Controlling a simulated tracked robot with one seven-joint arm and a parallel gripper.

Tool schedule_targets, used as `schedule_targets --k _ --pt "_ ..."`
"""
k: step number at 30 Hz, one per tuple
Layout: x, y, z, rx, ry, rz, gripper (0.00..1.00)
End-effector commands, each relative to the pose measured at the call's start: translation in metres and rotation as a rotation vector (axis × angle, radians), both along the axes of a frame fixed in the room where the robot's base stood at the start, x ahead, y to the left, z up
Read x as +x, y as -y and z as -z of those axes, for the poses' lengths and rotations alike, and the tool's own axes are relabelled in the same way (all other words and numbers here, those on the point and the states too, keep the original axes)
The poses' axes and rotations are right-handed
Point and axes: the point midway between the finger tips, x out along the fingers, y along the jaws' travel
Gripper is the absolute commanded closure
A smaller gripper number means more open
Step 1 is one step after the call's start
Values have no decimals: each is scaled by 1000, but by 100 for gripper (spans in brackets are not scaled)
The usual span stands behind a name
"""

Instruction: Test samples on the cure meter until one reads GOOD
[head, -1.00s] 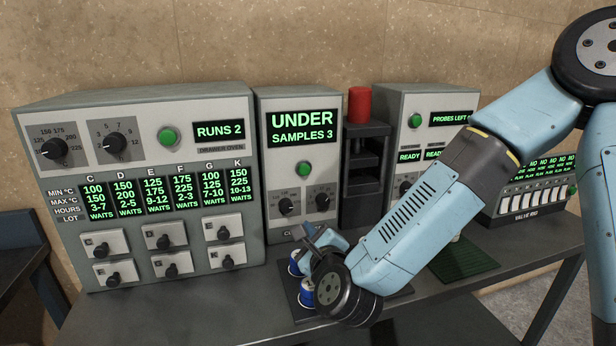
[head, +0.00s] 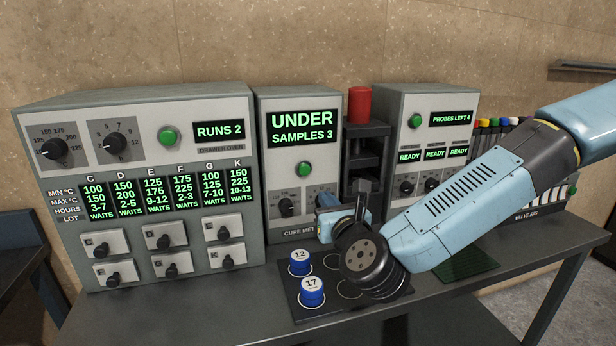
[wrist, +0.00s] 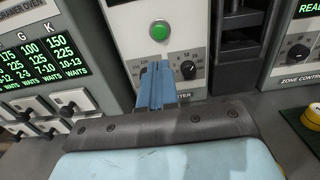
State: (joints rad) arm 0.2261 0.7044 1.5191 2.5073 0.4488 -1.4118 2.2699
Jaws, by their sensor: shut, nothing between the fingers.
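The cure meter (head: 302,128) stands in the middle of the bench. Its display (head: 302,127) reads UNDER, SAMPLES 3. Below it are a green button (head: 304,169) and two dials; the button also shows in the wrist view (wrist: 158,32). Blue pucks marked 12 (head: 300,262) and 17 (head: 312,291) sit on a dark tray (head: 300,312) with ringed spots before the meter. My gripper (head: 332,222) is in front of the meter's lower right; in the wrist view its blue fingers (wrist: 157,78) are shut together and empty. My wrist hides part of the tray.
A drawer oven (head: 130,230) showing RUNS 2 stands at left. A dark press stand with a red cylinder (head: 359,104) is right of the meter. A zone control box (head: 432,140) reads PROBES LEFT 4. A valve rig (head: 540,212) stands at far right. The front bench edge is clear.

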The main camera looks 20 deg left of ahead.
Motion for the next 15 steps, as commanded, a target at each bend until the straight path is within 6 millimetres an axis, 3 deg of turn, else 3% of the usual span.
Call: schedule_targets --k 8,15 --pt "9 -8 0 0 0 0 100" --pt "39 -32 0 0 0 0 100"
